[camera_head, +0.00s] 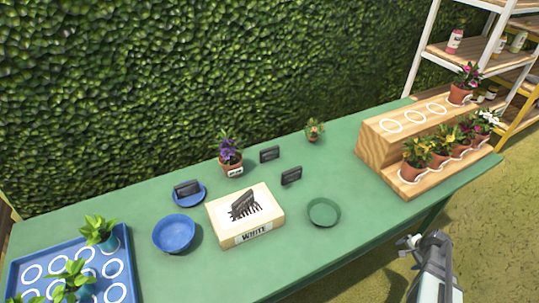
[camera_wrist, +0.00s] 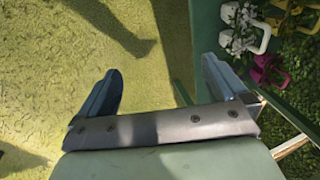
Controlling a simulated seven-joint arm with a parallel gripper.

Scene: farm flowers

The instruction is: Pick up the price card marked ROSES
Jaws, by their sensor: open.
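Several dark price cards stand on the green table (camera_head: 130,200). One card (camera_head: 270,154) is at the back middle, and another (camera_head: 291,176) is a little in front of it. A third card (camera_head: 187,188) rests on a small blue saucer (camera_head: 203,198) at the left. A dark card-like piece (camera_head: 243,203) is on a cream box (camera_head: 268,222) labelled WHITE. Lettering on the cards is too small to read, so I cannot tell which says ROSES. My gripper (camera_wrist: 161,67) is open and empty, beyond the table's front right edge, apart from every card.
A purple-flowered pot (camera_head: 231,162) and a small potted plant (camera_head: 314,131) stand at the back. A blue bowl (camera_head: 174,234), green dish (camera_head: 324,212) and blue tray (camera_head: 125,240) are on the table. A wooden stepped stand (camera_head: 378,152) with flowerpots fills the right end. A hedge is behind.

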